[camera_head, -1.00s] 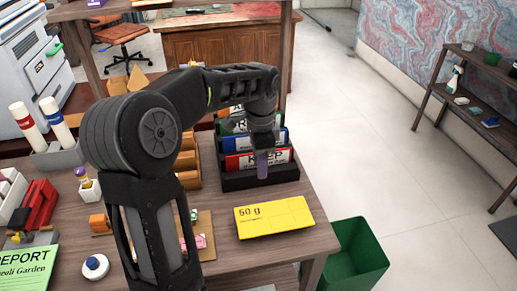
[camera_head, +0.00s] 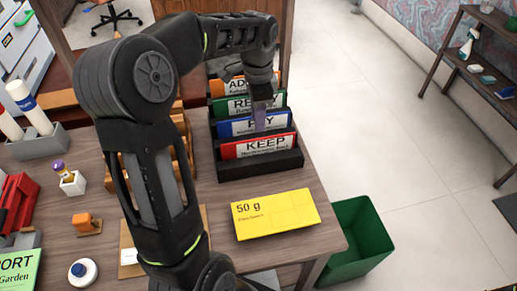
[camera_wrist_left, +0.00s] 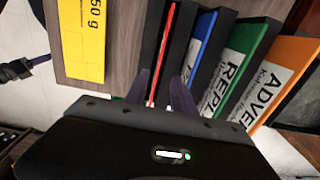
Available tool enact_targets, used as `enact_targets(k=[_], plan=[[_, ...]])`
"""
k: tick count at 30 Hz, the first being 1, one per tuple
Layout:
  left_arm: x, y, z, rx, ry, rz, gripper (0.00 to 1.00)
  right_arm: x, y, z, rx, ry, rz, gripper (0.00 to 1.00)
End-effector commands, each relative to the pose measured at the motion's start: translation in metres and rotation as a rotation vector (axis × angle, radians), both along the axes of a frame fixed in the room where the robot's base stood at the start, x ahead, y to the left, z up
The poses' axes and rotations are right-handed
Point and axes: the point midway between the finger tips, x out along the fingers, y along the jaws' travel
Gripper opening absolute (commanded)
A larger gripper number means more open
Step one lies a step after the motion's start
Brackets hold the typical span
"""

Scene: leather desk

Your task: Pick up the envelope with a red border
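I cannot single out an envelope with a red border. A red KEEP panel (camera_head: 258,146) stands in the front of the black sorter (camera_head: 262,168); in the left wrist view a thin red edge (camera_wrist_left: 164,50) shows upright in that slot. My left gripper (camera_head: 262,118) points down over the front part of the sorter, close to the KEEP and PAY panels. Its two purple fingers (camera_wrist_left: 160,88) are apart, one to each side of the red edge's line, and nothing is seen held. A dark part at the left wrist view's left edge may be my right gripper (camera_wrist_left: 18,70); its fingers are unclear.
Blue PAY (camera_head: 254,124), green REPLY (camera_head: 244,105) and orange panels (camera_head: 232,86) stand behind. A yellow 50 g card (camera_head: 275,213) lies in front, beside a green bin (camera_head: 358,240). A purple-topped stamp (camera_head: 70,180) and white round item (camera_head: 83,272) stand left.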

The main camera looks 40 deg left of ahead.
Motion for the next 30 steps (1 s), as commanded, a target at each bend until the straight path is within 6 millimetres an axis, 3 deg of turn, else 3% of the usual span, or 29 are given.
enact_targets(k=[6,17,27,30], plan=[[-0.001,0.0,-0.021,0.0,0.001,0.001,0.31,0.0,0.0,0.001,0.0,0.0,0.0,0.36],[-0.001,0.0,-0.025,0.0,0.001,0.0,0.31,0.0,0.0,0.002,0.0,0.0,0.001,0.36],[-0.001,-0.002,-0.069,0.0,0.003,0.001,0.31,0.0,0.0,0.011,0.0,0.0,0.001,0.36],[-0.001,-0.002,-0.074,0.0,0.001,0.0,0.31,0.0,0.0,0.011,0.0,0.0,0.001,0.36]])
